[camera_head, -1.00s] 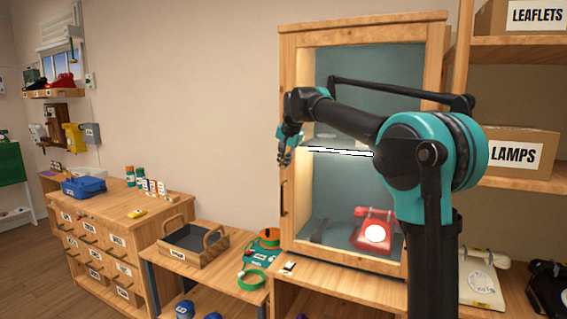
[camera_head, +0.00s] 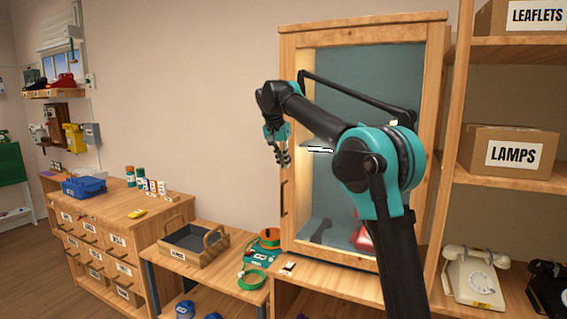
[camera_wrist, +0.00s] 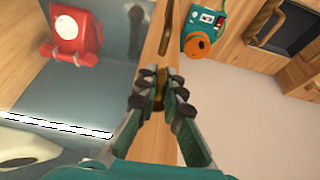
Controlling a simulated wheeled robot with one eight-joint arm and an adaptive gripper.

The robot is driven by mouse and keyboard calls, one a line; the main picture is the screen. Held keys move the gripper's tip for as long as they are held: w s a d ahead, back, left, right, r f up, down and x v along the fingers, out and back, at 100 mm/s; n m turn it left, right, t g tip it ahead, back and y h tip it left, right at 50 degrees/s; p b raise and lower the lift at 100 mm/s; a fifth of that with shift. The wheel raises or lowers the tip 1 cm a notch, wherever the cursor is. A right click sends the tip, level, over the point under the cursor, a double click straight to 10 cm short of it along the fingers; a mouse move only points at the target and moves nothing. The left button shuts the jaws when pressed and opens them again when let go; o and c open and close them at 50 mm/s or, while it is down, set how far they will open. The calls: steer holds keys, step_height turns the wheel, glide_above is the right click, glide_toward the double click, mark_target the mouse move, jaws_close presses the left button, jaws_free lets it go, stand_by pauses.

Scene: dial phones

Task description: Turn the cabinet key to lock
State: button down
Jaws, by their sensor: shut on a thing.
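The wooden cabinet (camera_head: 360,32) with a glass front stands at the centre in the head view. My gripper (camera_head: 283,158) is at its left front edge, above the dark door handle (camera_head: 284,197). In the wrist view my gripper (camera_wrist: 160,84) is shut on a small brass-coloured key (camera_wrist: 159,93) at the wooden door frame (camera_wrist: 158,45). My fingertips hide most of the key and any keyhole, so I cannot tell its turn angle. The door appears closed.
A red phone (camera_wrist: 72,38) is inside the cabinet. A wooden tray (camera_head: 192,243) and a teal device with an orange part (camera_head: 265,243) are on the low table at left. Shelves with a LAMPS box (camera_head: 512,152) and a cream phone (camera_head: 474,278) stand at right.

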steer(key=c, duration=1.6)
jaws_free()
steer(key=shift+c, duration=0.2)
steer(key=v, duration=1.2)
